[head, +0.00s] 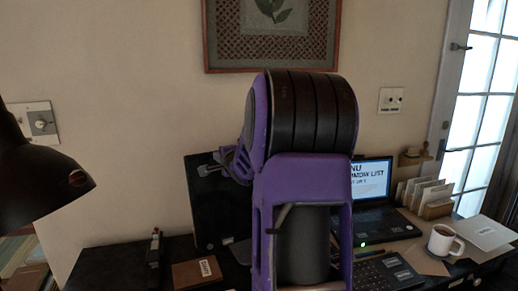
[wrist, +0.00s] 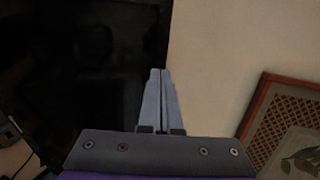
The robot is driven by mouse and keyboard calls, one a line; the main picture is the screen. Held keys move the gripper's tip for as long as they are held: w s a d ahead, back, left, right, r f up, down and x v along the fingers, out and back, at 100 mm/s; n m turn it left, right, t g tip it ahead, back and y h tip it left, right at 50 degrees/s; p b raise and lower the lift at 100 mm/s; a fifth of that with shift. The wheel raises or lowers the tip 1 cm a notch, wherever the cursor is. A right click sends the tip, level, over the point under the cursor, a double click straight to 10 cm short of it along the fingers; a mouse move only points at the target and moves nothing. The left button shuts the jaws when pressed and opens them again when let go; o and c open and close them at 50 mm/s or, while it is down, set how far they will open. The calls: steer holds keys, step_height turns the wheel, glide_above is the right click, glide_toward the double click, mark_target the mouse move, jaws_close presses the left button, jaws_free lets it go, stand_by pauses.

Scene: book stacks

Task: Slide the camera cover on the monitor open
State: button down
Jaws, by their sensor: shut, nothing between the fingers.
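The black monitor (head: 213,205) stands on the desk against the wall, partly hidden by my purple arm. In the wrist view its dark screen (wrist: 85,70) fills the left side, with one edge running past my fingertips. My gripper (head: 205,169) is by the monitor's upper part in the head view. In the wrist view my gripper (wrist: 160,72) is shut and empty, its tips overlapping the monitor's edge. I cannot tell if they touch it. I cannot make out the camera cover in either view.
A framed picture (head: 271,35) hangs above. A laptop (head: 378,220), a white mug (head: 444,241) and a letter holder (head: 436,208) stand on the right of the desk. A brown book (head: 196,273) lies at left. A black lamp (head: 40,180) juts in at far left.

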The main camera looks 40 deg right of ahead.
steer(key=p+v, duration=0.1)
steer(key=v, duration=0.4)
steer(key=shift+s+a+p, duration=0.1)
steer(key=shift+a+p, duration=0.25)
steer(key=shift+a, duration=0.1)
stand_by(0.4)
